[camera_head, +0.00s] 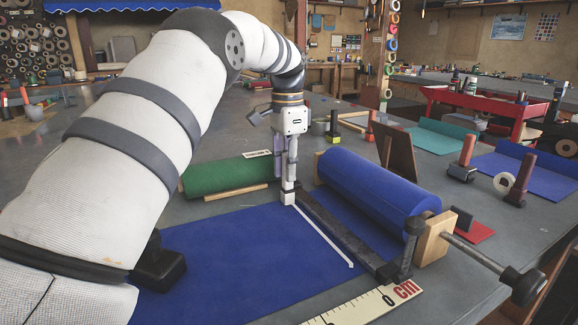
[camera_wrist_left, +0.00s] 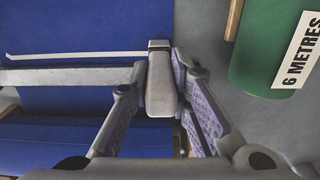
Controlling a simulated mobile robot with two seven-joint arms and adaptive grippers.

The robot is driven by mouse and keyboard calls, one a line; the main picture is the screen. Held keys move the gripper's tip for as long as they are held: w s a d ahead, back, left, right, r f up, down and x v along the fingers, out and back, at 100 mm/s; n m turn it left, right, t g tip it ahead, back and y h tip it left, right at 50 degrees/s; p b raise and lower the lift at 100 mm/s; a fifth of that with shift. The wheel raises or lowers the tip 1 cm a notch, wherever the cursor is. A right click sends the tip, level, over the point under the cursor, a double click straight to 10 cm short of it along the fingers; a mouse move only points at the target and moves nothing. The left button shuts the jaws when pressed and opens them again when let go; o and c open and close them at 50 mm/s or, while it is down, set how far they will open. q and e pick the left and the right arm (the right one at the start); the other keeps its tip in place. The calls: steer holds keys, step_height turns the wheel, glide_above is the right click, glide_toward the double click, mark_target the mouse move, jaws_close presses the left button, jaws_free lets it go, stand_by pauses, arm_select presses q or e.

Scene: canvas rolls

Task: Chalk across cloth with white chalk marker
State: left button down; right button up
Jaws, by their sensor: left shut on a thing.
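The blue cloth (camera_head: 235,265) lies flat on the table, running from under the blue roll (camera_head: 375,185). My left gripper (camera_head: 289,178) points down at the cloth's far edge, shut on the pale, blocky chalk marker (camera_head: 288,196). The marker also shows between the fingers in the left wrist view (camera_wrist_left: 160,80). A thin white chalk line (camera_head: 325,238) runs across the cloth, from close to the near edge up to the marker. A dark straight bar (camera_head: 345,238) lies across the cloth alongside the line, on the roll's side. My right gripper is not in view.
A ruler strip marked cm (camera_head: 365,305) lies along the near edge. A green roll (camera_head: 225,175) lies beyond the cloth, labelled "6 METRES" in the left wrist view.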

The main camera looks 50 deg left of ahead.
arm_select(q)
steer(key=shift+s+a+r, duration=0.1)
steer(key=shift+s+r, duration=0.2)
steer(key=shift+r, duration=3.65)
